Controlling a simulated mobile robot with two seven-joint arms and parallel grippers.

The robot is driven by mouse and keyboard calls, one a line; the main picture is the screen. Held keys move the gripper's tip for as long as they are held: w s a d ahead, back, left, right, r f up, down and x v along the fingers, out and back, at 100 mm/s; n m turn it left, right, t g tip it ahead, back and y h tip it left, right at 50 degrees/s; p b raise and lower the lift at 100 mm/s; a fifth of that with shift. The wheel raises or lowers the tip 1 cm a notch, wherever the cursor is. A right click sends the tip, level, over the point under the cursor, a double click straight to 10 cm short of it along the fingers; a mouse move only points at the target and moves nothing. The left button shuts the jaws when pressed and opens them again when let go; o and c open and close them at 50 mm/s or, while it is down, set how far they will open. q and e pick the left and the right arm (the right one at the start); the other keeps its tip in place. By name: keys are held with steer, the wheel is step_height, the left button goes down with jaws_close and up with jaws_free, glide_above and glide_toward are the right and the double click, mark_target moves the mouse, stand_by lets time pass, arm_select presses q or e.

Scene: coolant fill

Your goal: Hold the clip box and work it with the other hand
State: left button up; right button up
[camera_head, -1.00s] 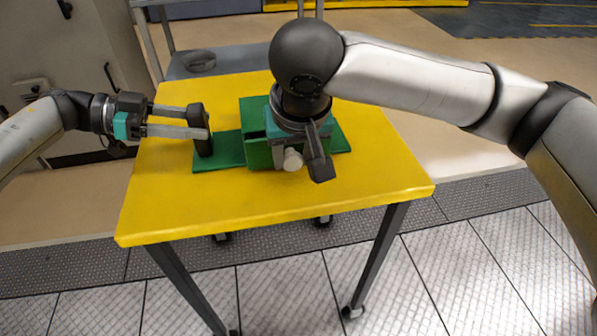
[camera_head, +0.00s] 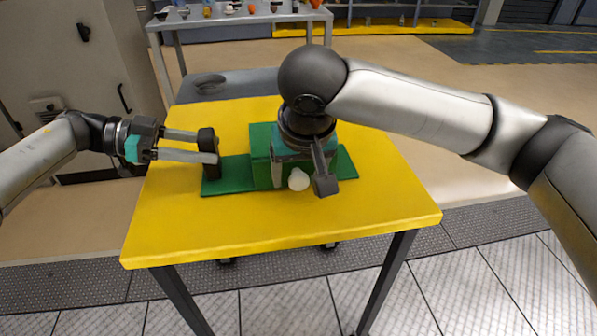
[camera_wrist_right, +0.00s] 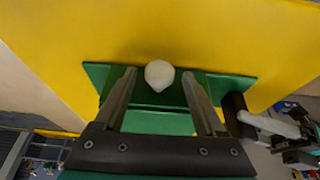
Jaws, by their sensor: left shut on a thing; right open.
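The clip box (camera_head: 261,150) is a green box on a long green base plate (camera_head: 228,176) on the yellow table. A pale round knob (camera_head: 298,180) sticks out at its front side. A dark upright post (camera_head: 212,171) stands at the plate's left end. My left gripper (camera_head: 208,148) is shut on this post. My right gripper (camera_head: 305,168) is over the box and hides much of its top and right side. In the right wrist view, my right gripper (camera_wrist_right: 159,82) is open, its two fingers apart on either side of the knob (camera_wrist_right: 159,72), which seems untouched.
The yellow table (camera_head: 290,231) is bare in front of the plate and to its right. A grey bench (camera_head: 240,14) with small items stands behind. A grey cabinet (camera_head: 75,60) is at the back left.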

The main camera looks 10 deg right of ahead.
steer(key=shift+r, duration=0.1)
steer(key=v, duration=1.2)
arm_select(q)
steer(key=o, duration=1.3)
steer(key=v, duration=1.2)
